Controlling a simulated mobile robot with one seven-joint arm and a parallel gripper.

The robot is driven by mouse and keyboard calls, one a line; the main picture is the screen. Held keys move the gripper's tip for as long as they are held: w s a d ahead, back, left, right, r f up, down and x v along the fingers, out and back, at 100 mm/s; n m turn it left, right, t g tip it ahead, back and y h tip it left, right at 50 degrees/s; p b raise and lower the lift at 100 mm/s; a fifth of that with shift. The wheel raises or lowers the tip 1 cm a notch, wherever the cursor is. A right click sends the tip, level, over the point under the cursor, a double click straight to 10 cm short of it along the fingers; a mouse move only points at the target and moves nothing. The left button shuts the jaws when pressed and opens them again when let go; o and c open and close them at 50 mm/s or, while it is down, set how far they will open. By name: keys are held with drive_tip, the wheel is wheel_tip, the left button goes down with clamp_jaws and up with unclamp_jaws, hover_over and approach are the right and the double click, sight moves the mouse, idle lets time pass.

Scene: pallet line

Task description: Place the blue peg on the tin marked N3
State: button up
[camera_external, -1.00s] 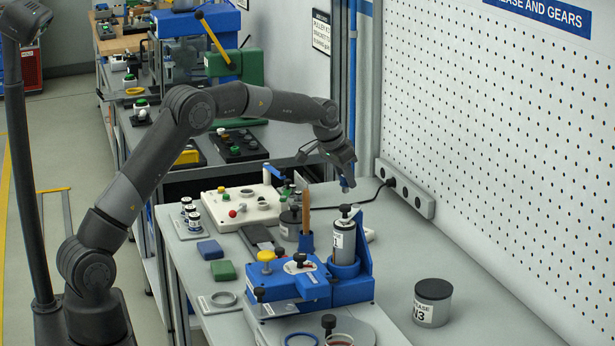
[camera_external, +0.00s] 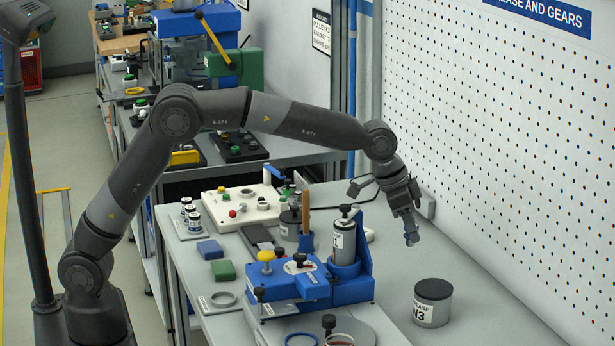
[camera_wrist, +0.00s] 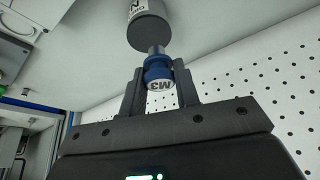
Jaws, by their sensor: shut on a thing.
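My gripper (camera_external: 409,226) is shut on the blue peg (camera_external: 411,238), which points down from the jaws above the bench. In the wrist view the peg (camera_wrist: 158,72) sits between both fingers (camera_wrist: 160,88), with a pale end marked M3 and a grey metal shaft. The tin (camera_wrist: 150,30) also shows beyond the peg in the wrist view.
A blue fixture (camera_external: 335,283) with an upright canister (camera_external: 344,240) stands left of the tin. The bench around the tin is clear.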

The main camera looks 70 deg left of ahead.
drive_tip(key=s+d+r+m, duration=0.2)
drive_tip(key=s+d, duration=0.5)
drive_tip(key=d, duration=0.4)
approach(432, 291)
drive_tip(key=shift+w+d+f+h, duration=0.1)
drive_tip(key=shift+w+h, duration=0.2)
drive_tip(key=shift+w, duration=0.55)
drive_tip(key=shift+f, duration=1.95)
drive_tip(key=shift+f, duration=0.1)
drive_tip(key=o, duration=1)
drive_tip(key=shift+c, duration=0.2)
